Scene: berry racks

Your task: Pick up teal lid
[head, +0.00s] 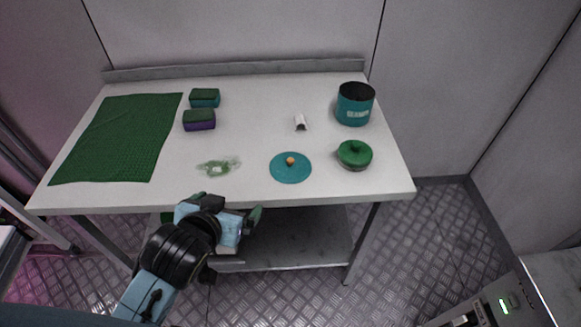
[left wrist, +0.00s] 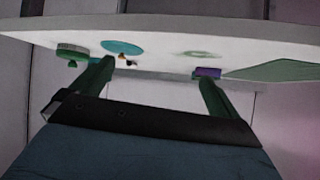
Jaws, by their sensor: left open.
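The teal lid (head: 291,169) is a flat disc with a small orange knob on top. It lies on the white table near its front edge, right of the middle. It also shows in the left wrist view (left wrist: 118,47), where the scene looks upside down. My left gripper (head: 230,210) is open and empty at the table's front edge, to the left of the lid and nearer to me. Its two green fingers (left wrist: 155,82) show spread apart in the left wrist view. My right gripper does not show.
A teal canister (head: 354,107) and a green round object (head: 354,154) stand right of the lid. A white piece (head: 300,122) lies behind it, a clear green packet (head: 218,166) to its left. Two sponges (head: 199,120) and a green mat (head: 118,138) are farther left.

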